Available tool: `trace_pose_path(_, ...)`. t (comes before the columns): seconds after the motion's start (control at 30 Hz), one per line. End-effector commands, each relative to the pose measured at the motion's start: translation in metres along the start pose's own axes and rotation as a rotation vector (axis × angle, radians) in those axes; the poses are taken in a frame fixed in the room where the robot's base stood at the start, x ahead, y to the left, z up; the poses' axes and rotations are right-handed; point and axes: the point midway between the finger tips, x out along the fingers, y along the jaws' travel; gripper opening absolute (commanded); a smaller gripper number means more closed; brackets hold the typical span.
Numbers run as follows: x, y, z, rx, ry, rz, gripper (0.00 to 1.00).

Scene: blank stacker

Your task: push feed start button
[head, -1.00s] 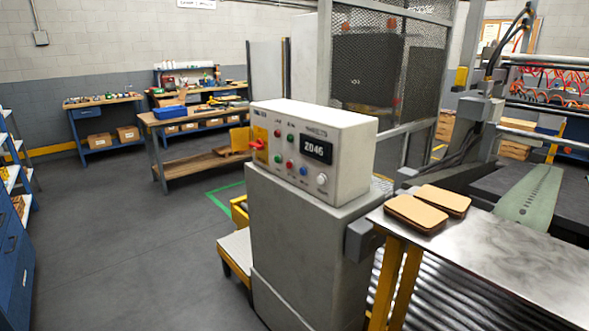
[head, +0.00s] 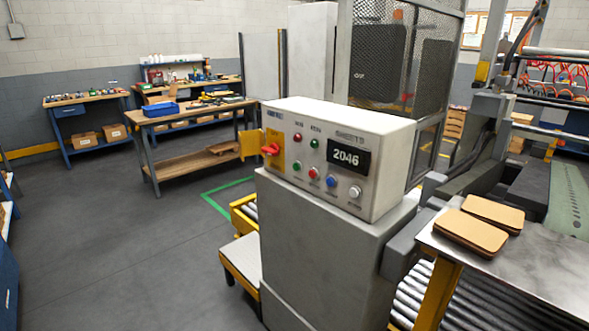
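A white control box (head: 345,143) sits on a grey pedestal (head: 318,232) in the middle of the head view. Red and green lamps or buttons are in the upper row. The lower row has a green button (head: 297,166), a red button (head: 314,173), a blue button (head: 331,181) and a white button (head: 354,191). A display (head: 347,157) reads 2046 under the word SHEETS. The small labels are too blurred to read, so I cannot tell which button starts the feed. My gripper is not in view.
A metal table (head: 560,268) with brown blank stacks (head: 470,231) stands at the right, above a roller conveyor (head: 465,300). A mesh guard (head: 403,65) rises behind the box. Workbenches (head: 190,118) stand at the back left. The floor (head: 130,240) at the left is clear.

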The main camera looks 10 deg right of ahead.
Motion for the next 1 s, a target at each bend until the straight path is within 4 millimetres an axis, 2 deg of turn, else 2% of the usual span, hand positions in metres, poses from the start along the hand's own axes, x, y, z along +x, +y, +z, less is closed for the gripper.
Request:
trace_pose_path(0.07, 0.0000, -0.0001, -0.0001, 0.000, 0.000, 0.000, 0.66)
trace_pose_path(0.73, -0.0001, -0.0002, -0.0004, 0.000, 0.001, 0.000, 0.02)
trace_pose_path(1.0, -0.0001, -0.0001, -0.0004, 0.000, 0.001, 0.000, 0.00)
